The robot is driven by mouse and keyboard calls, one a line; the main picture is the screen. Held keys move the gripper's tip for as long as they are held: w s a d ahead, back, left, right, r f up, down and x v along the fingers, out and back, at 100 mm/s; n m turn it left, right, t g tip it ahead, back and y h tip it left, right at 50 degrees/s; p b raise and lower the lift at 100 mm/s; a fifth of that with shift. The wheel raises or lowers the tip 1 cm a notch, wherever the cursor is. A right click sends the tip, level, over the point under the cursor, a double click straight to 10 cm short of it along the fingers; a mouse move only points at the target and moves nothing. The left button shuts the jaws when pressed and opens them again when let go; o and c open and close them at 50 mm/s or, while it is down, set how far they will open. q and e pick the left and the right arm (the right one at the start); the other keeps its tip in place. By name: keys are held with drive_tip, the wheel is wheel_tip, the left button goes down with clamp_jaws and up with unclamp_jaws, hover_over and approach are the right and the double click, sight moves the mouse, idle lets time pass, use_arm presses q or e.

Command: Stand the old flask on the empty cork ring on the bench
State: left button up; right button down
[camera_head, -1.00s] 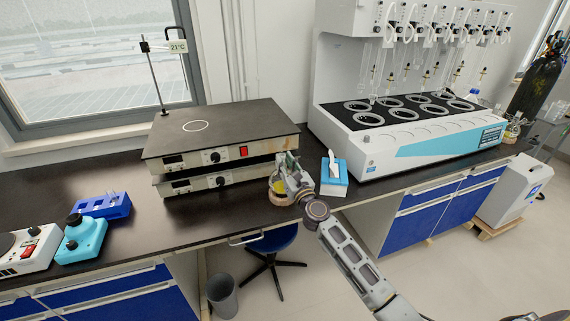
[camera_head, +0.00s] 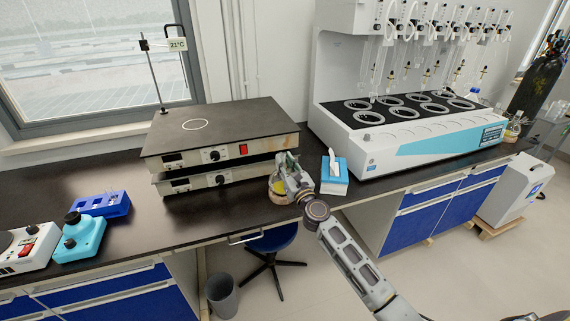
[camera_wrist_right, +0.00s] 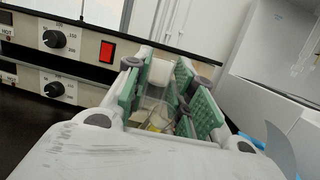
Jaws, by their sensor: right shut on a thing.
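The old flask (camera_head: 276,187) is round glass with yellow liquid low in it. It is at the front edge of the bench, right of the stacked hotplates, and looks upright. A tan cork ring (camera_head: 279,199) shows directly under it; I cannot tell whether the flask's weight rests on it. My right gripper (camera_head: 287,165) is shut on the flask's neck from above right and hides part of it. In the right wrist view, the green finger pads (camera_wrist_right: 160,98) close around the clear glass neck. My left gripper is in neither view.
Two stacked hotplates (camera_head: 225,133) stand close left of the flask. A blue tissue box (camera_head: 334,185) is close right, with the large distiller (camera_head: 420,150) beyond. Another flask (camera_head: 513,130) stands at the far right.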

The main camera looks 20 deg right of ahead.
drive_tip(key=shift+f, duration=0.4)
idle(0.7)
drive_tip(key=c, duration=1.1)
unclamp_jaws()
drive_tip(key=shift+v, duration=6)
